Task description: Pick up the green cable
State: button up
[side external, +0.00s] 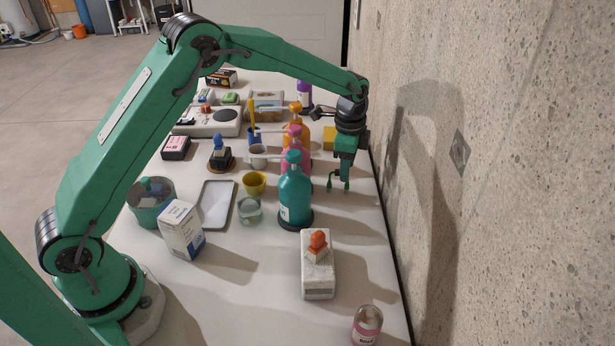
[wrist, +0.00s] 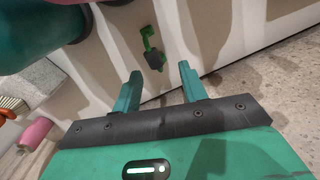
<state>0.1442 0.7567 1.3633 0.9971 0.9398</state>
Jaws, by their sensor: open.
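In the wrist view a small bright green item, which looks like the green cable (wrist: 147,37), lies on the white tabletop (wrist: 95,62) with a dark piece at its near end. My gripper (wrist: 160,72) is open and empty, its two green fingers apart. The cable shows just beyond the fingertips, roughly in line with the gap. In the side view my gripper (side external: 339,183) points down near the table's right edge, by the wall. I cannot tell the cable apart from the green fingers there.
A teal pump bottle (side external: 295,197) stands left of my gripper, with pink (side external: 286,164) and orange (side external: 297,133) ones behind it. A yellow block (side external: 329,138) is behind my gripper. The concrete wall (side external: 500,200) rises close on the right.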

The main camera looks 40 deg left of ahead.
jog(key=shift+f, duration=0.1)
jog(key=shift+w+d+f, duration=0.1)
jog(key=shift+d+f, duration=0.05)
jog(key=shift+f, duration=2.35)
grip_shut()
